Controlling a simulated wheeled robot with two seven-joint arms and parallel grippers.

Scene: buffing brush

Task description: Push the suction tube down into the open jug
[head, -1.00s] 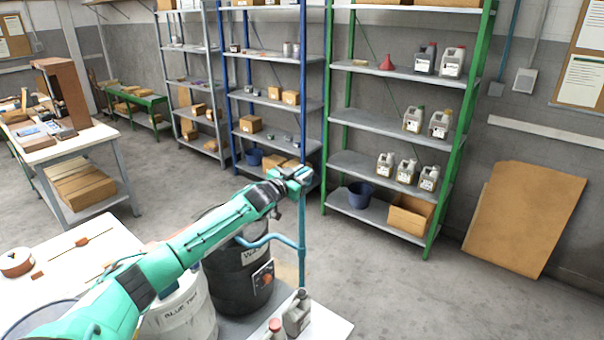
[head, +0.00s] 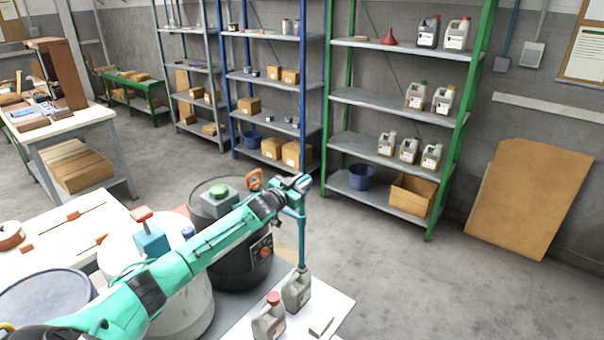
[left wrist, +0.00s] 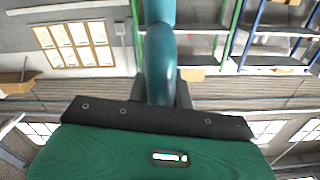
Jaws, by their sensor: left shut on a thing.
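The teal suction tube (head: 302,240) stands nearly upright, its lower end meeting the mouth of a grey jug (head: 297,291). How far it reaches inside is hidden by the jug's walls. My left gripper (head: 297,184) is shut on the tube's upper part, above the jug. In the left wrist view the tube (left wrist: 160,55) runs between the dark fingers (left wrist: 160,92). A second grey jug with a red cap (head: 269,317) stands just left of the open one. My right gripper is not in view.
A black drum (head: 245,262) with a green cap stands left of the tube, and a white drum (head: 190,312) lies partly behind my arm. A small pale block (head: 321,326) lies right of the jugs. Shelves (head: 388,145) stand behind; the floor between is clear.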

